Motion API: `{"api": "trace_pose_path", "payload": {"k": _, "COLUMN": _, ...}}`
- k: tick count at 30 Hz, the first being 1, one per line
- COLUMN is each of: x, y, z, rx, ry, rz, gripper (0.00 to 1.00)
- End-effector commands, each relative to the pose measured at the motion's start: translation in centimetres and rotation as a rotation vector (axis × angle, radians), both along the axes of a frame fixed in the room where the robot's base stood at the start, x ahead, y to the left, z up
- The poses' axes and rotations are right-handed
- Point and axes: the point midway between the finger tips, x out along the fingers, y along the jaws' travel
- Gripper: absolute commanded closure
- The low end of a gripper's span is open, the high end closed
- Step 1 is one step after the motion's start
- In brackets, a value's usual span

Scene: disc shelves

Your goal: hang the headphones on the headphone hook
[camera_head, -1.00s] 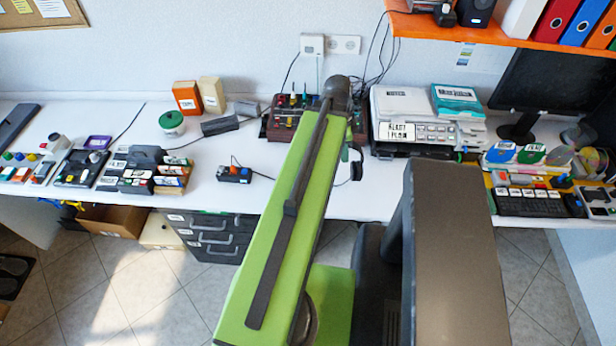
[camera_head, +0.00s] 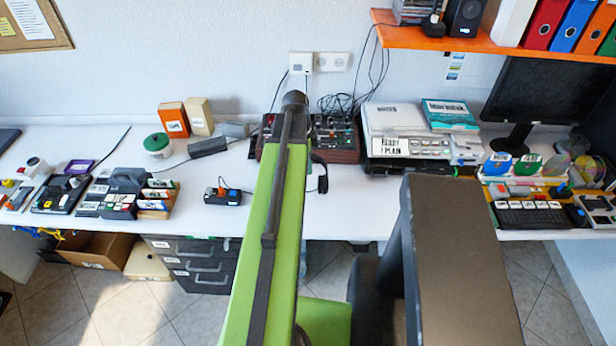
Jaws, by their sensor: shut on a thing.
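Black headphones (camera_head: 322,184) show partly in the head view, just right of my green arm, in front of the dark red-sided device on the desk. A curved band and one ear cup are visible; the rest is hidden behind the arm. My gripper is hidden behind the arm, so its fingers and its hold cannot be seen. I cannot make out the headphone hook in this view.
A white desk (camera_head: 270,215) runs along the wall, with the dark red-sided device (camera_head: 335,152), a grey printer-like box (camera_head: 405,148) and a monitor (camera_head: 548,90). An orange shelf (camera_head: 450,40) overhangs at upper right. Loose cables (camera_head: 350,102) hang behind.

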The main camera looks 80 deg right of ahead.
Motion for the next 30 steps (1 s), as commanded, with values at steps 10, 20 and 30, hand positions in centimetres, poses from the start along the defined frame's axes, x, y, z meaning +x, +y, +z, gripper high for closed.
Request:
{"api": "trace_pose_path", "payload": {"k": 10, "x": 0.0, "y": 0.0, "z": -4.2, "rx": 0.000, "ry": 0.000, "rz": 0.001, "gripper": 1.00}}
{"api": "trace_pose_path", "payload": {"k": 20, "x": 0.0, "y": 0.1, "z": -4.1, "rx": 0.000, "ry": 0.000, "rz": 0.002, "gripper": 1.00}}
{"api": "trace_pose_path", "payload": {"k": 30, "x": 0.1, "y": 0.1, "z": -4.2, "rx": 0.000, "ry": 0.000, "rz": 0.003, "gripper": 0.55}}
